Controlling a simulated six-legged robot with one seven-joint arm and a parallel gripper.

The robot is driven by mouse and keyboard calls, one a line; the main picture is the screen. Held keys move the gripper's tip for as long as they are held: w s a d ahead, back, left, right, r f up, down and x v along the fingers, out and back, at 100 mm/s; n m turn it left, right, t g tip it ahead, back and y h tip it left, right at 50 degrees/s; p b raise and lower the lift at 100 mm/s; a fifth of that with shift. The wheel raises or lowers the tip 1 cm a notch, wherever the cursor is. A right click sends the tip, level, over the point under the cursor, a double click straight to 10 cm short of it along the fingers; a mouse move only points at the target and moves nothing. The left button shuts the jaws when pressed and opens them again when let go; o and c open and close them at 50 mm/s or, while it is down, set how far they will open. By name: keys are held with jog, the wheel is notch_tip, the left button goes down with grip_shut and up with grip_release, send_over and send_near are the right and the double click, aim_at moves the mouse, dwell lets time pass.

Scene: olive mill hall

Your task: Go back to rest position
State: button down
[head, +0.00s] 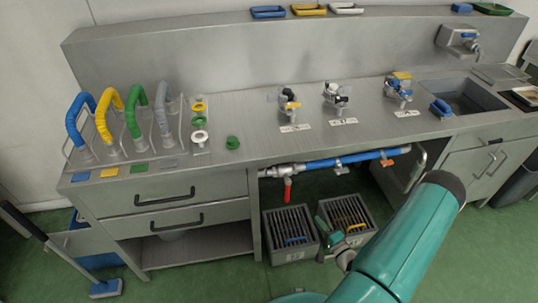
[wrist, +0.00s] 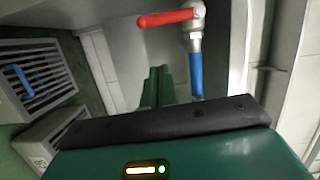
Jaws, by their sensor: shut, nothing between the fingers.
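My gripper (wrist: 156,72) shows in the wrist view as two green fingers pressed side by side, shut and empty. In the head view my teal arm reaches down at the right, and my gripper (head: 332,238) is low in front of the bench, near the crates. A valve with a red handle (wrist: 168,18) and a blue hose end (wrist: 196,75) are close to the fingers in the wrist view, and the fingers look apart from them. In the head view the red handle (head: 288,190) hangs under the counter, left of my gripper.
Two grey slatted crates (head: 290,258) stand on the floor under the bench, close to my gripper. The steel counter (head: 245,112) overhangs them, with a blue pipe (head: 330,162) beneath. Drawers (head: 165,205) are at the left. Green floor in front is open.

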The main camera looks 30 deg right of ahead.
jog(key=w+d+r+n+g, duration=0.3)
jog(key=w+r+n+g, duration=0.3)
jog(key=w+r+n, duration=0.45)
jog(key=w+a+r+n+g+h, duration=0.1)
jog(key=a+r+g+h, duration=0.15)
jog(key=r, duration=0.65)
jog(key=w+a+r+n+g+h, duration=0.1)
jog(key=a+r, duration=0.3)
jog(key=r, duration=0.4)
jog(key=s+a+r+n, duration=0.2)
jog(key=s+a+r, duration=0.4)
jog(key=a+r, duration=0.5)
jog(key=s+a+r+n+g+y, duration=0.1)
jog(key=s+a+r+y, duration=0.1)
jog(key=s+a, duration=0.4)
jog(key=s+a+r+n+g+y, duration=0.1)
jog(key=s+a+r+n+y, duration=0.1)
jog(key=s+a+r, duration=0.2)
jog(key=s+a, duration=0.3)
jog(key=s, duration=0.1)
jog(key=shift+s+a+g, duration=0.15)
jog(key=shift+g, duration=0.2)
